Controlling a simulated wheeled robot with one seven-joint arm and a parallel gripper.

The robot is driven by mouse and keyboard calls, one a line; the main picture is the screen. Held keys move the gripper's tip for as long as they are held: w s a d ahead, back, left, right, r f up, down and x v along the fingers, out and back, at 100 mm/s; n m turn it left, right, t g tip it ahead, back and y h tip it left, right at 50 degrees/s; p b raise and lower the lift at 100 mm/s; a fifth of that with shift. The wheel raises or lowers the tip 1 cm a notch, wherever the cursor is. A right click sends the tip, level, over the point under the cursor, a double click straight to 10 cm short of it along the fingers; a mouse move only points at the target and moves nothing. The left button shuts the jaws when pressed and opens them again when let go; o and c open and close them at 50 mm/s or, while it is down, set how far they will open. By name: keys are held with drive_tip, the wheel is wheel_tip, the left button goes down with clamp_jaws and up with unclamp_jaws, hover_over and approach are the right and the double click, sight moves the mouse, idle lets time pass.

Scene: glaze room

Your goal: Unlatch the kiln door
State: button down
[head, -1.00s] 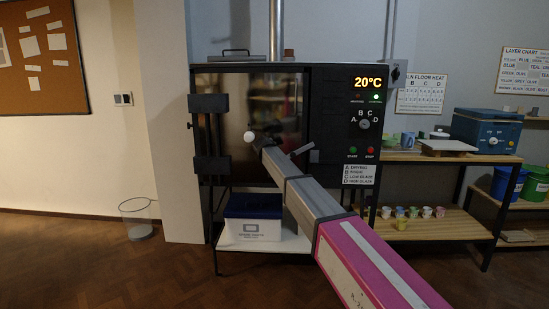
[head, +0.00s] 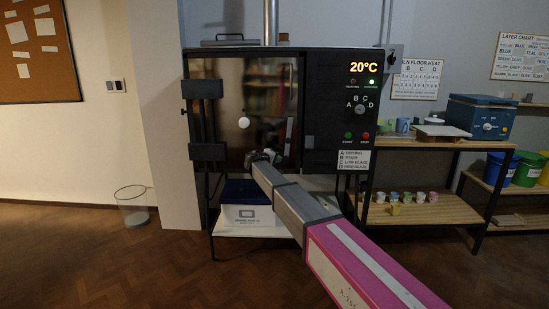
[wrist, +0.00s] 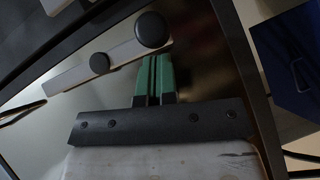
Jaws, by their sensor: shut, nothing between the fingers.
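The black kiln (head: 325,90) stands ahead, its dark glossy door (head: 240,90) looking closed in the head view. The grey latch lever (head: 290,132) stands nearly upright at the door's right edge. My gripper (head: 264,156) is in front of the door's lower part, below and left of the lever. In the wrist view my green fingers (wrist: 154,78) are together and empty. Their tips are close to a pale grey bar (wrist: 75,75) with two round black knobs (wrist: 152,29); I cannot tell if they touch.
Black hinge blocks (head: 206,89) are on the door's left side. A white box with a blue lid (head: 248,214) sits on the shelf under the kiln. A wooden shelf unit (head: 420,208) stands to the right and a wire bin (head: 132,210) to the left.

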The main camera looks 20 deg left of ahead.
drive_tip(key=shift+w+d+f, duration=0.1)
drive_tip(key=shift+d+f, duration=0.2)
drive_tip(key=shift+d, duration=0.2)
drive_tip(key=shift+d, duration=0.1)
idle(0.3)
